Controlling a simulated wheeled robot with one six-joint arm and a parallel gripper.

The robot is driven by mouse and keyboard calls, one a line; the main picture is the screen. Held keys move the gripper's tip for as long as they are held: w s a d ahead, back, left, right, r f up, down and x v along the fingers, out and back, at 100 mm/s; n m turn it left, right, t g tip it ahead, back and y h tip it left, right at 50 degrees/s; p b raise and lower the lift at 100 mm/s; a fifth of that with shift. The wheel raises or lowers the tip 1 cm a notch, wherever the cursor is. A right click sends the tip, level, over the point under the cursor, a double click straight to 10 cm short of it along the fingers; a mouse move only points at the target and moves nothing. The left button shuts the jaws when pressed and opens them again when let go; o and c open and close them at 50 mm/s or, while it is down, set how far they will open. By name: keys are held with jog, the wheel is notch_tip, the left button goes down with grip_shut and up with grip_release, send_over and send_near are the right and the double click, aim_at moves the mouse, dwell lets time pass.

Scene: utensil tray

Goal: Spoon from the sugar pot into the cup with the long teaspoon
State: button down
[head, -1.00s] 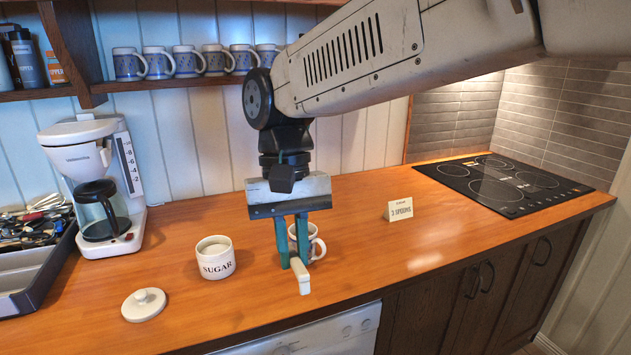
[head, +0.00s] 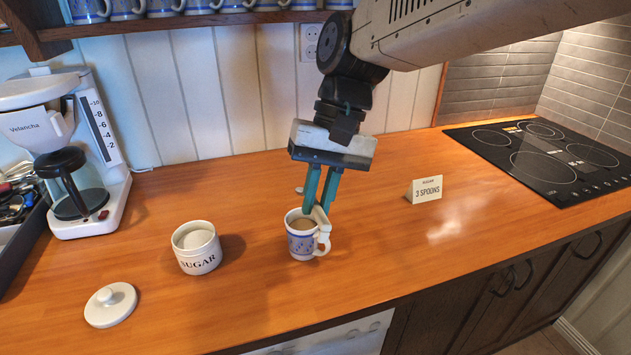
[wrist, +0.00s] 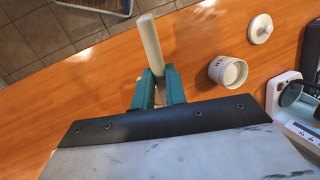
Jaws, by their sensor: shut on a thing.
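My gripper (head: 317,208) is shut on the pale handle of the long teaspoon (head: 321,219), just above the back right of the cup. The handle also shows in the wrist view (wrist: 150,42), pointing away between the teal fingers. A small pale piece left of the fingers may be the spoon's bowl; whether it carries sugar cannot be told. The white and blue cup (head: 301,246) stands upright with brown liquid inside; it is hidden in the wrist view. The white sugar pot (head: 200,262) stands open to the left, with white sugar inside.
The pot's lid (head: 110,304) lies on the counter at front left. A coffee maker (head: 84,190) and a utensil tray (head: 22,240) stand at the left. The hob (head: 540,160) is at the right. The counter's front middle is clear.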

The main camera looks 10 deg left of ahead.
notch_tip(320, 180, down, 4)
jog(key=d+m+g+y, duration=0.3)
jog(key=g+y, duration=0.1)
jog(key=y, duration=0.8)
jog(key=r+n+t+h, duration=0.1)
jog(key=h, duration=0.2)
jog(key=a+r+n+t+h, duration=0.1)
jog(key=h, duration=0.2)
jog(key=a+r+t+h, duration=0.1)
jog(key=h, duration=0.1)
jog(key=shift+r+n+t+h, duration=0.3)
jog(key=shift+n+t+h, duration=0.1)
jog(key=shift+s, duration=0.1)
